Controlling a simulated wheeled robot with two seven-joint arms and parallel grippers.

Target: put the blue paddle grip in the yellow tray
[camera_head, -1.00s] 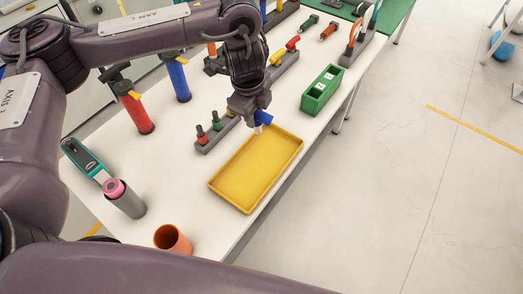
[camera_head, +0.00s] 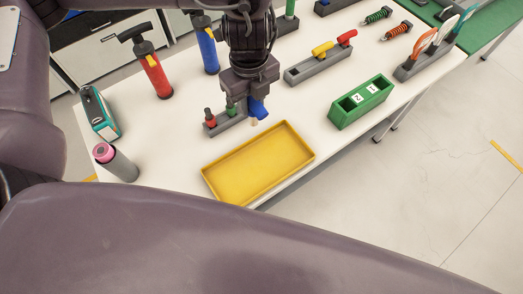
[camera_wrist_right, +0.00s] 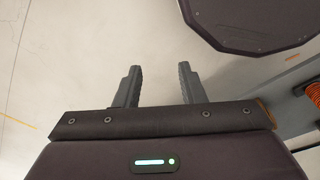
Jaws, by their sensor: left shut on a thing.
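The blue paddle grip (camera_head: 258,108) is held in my left gripper (camera_head: 253,98), which is shut on it above the table. The grip hangs just beyond the far edge of the yellow tray (camera_head: 222,188), close to a grey rack. A pale end shows below the blue part. The tray is empty and lies near the table's front edge. My right gripper (camera_wrist_right: 160,88) shows in the right wrist view with its fingers apart and nothing between them, over the floor.
A grey rack (camera_head: 228,122) with small red and green grips stands behind the tray. A green box (camera_head: 361,102) with two compartments is to the right. Red (camera_head: 156,76) and blue (camera_head: 208,50) pumps stand at the back left.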

